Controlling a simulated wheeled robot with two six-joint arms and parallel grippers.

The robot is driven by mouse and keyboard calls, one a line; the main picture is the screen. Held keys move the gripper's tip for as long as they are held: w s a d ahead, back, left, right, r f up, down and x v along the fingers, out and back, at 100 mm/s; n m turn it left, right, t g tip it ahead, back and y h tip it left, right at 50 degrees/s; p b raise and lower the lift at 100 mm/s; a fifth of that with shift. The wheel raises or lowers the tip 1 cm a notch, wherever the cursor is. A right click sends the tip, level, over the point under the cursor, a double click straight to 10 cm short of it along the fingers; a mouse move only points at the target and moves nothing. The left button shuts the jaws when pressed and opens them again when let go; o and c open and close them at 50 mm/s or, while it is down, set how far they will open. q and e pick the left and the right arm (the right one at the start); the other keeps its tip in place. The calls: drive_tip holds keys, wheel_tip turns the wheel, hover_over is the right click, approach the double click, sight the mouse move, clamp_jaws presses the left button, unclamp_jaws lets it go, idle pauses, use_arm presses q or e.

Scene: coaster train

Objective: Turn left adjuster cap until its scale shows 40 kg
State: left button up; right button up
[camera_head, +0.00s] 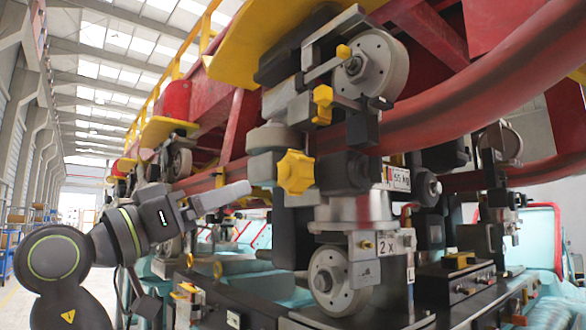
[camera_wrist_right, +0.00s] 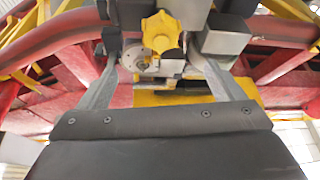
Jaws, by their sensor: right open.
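The yellow lobed adjuster cap (camera_head: 297,172) is on the side of the wheel assembly. My right gripper (camera_head: 238,191) points at the cap from the left, with a gap between. In the right wrist view its two grey fingers (camera_wrist_right: 157,55) are spread, and the cap (camera_wrist_right: 161,32) shows between and beyond their tips. The fingers are empty. My left gripper is not in view.
A red rail (camera_head: 450,115) runs behind and right of the cap. Wheels (camera_head: 370,66), (camera_head: 338,281) stand above and below. A smaller yellow knob (camera_head: 322,97) sits just above the cap. A "2 x" plate (camera_head: 395,242) is lower right.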

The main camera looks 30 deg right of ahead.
sight(287, 173)
drive_tip(key=p+x, duration=0.8)
drive_tip(key=x, duration=0.7)
drive_tip(key=shift+w+d+r, duration=0.1)
drive_tip(key=shift+d+r, duration=0.05)
drive_tip(key=shift+d+r+p, duration=0.1)
drive_tip(key=shift+d+p, duration=0.25)
drive_tip(key=shift+d, duration=0.2)
drive_tip(key=shift+w+a, duration=0.1)
drive_tip(key=c, duration=1)
